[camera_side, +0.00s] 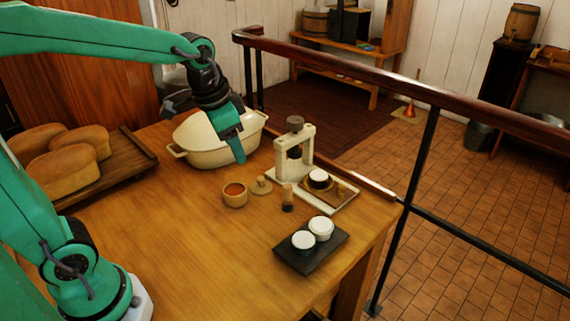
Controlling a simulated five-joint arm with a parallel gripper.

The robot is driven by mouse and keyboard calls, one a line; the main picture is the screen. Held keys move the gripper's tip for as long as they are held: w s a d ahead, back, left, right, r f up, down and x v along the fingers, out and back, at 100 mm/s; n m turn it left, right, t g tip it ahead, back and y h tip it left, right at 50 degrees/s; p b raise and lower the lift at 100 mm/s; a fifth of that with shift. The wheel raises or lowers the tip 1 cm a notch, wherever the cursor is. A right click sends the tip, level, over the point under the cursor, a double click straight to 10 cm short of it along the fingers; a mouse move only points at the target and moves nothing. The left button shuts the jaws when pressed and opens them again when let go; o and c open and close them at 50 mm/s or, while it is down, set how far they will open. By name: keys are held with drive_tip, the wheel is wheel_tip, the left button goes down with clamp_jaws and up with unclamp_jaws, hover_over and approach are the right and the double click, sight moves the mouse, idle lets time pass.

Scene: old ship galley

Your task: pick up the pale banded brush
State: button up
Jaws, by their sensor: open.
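A small upright object (288,198), pale tan above and dark below, stands on the wooden table (180,255); it looks like the pale banded brush, but is too small to make out any band. My gripper (240,158) points down, in front of the right part of the cream oval dish (195,150), above and to the left of the brush in the picture. It is open with nothing seen between its fingers, and it is apart from the brush. From this side one finger mostly hides the other.
Close by the brush are a wooden cup (235,195), a small knobbed lid (262,185) and a cream stand (307,150). A black tray (311,254) holds two white-topped jars. Loaves (65,169) lie on a board at left. The table's front middle is clear.

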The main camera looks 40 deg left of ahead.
drive_tip(key=w+f+m+g, duration=0.2)
drive_tip(key=w+f, duration=0.3)
drive_tip(key=w, duration=0.2)
drive_tip(key=m+g, duration=0.1)
drive_tip(key=m, duration=0.2)
hover_over(288, 186)
wheel_tip(288, 186, down, 9)
drive_tip(key=shift+s+a+r, duration=0.15)
drive_tip(key=shift+r, duration=0.05)
drive_tip(key=shift+f, duration=0.25)
drive_tip(key=shift+f, duration=0.1)
drive_tip(key=shift+f, duration=1.2)
drive_tip(key=shift+f, duration=0.15)
drive_tip(key=shift+f, duration=2.45)
drive_tip(key=c, duration=1.1)
